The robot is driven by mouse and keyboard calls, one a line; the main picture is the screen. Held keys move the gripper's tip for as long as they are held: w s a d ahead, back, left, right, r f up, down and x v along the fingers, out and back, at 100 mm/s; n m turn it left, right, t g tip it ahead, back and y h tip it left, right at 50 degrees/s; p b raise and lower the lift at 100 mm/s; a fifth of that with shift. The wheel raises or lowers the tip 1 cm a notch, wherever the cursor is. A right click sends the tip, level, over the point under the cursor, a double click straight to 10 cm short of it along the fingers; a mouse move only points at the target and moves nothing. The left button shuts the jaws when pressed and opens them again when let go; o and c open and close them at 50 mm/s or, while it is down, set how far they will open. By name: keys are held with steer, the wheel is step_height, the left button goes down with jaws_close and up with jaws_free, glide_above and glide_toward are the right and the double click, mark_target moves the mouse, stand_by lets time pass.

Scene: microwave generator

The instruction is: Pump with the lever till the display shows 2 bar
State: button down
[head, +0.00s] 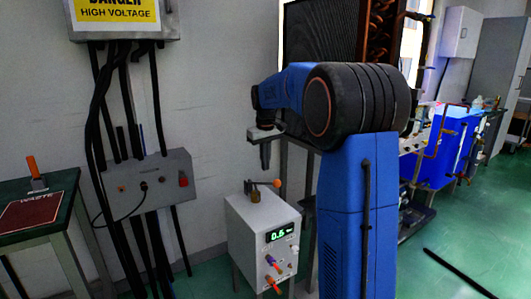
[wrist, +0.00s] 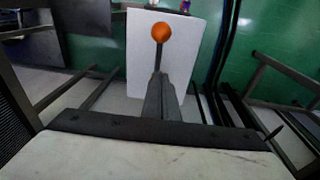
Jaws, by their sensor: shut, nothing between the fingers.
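The pump box (head: 262,232) is a white cabinet standing low in front of me. Its green display (head: 283,232) appears to read 0.6. In the wrist view the orange knob (wrist: 161,32) sits on a dark rod, just beyond my fingertips, over the white box top (wrist: 190,40). My gripper (head: 265,165) points down above the box, shut and empty. Its fingers (wrist: 160,85) hide the lower rod; I cannot tell if they touch it.
Colored knobs or valves (head: 273,264) stick out of the box front. A grey wall box (head: 150,185) with a red button and hanging black cables is at left. A green table (head: 60,190) with an orange-handled item stands far left. A blue machine (head: 450,150) is at right.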

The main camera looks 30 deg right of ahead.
steer(key=shift+s+d+f, duration=0.15)
steer(key=shift+s+f, duration=0.1)
steer(key=shift+f, duration=0.4)
steer(key=shift+s+d+f, duration=0.15)
steer(key=shift+s+f, duration=0.15)
steer(key=shift+f, duration=0.35)
steer(key=shift+s+d+f, duration=0.15)
steer(key=shift+s+f, duration=0.1)
steer(key=shift+f, duration=0.4)
steer(key=shift+s+f, duration=0.1)
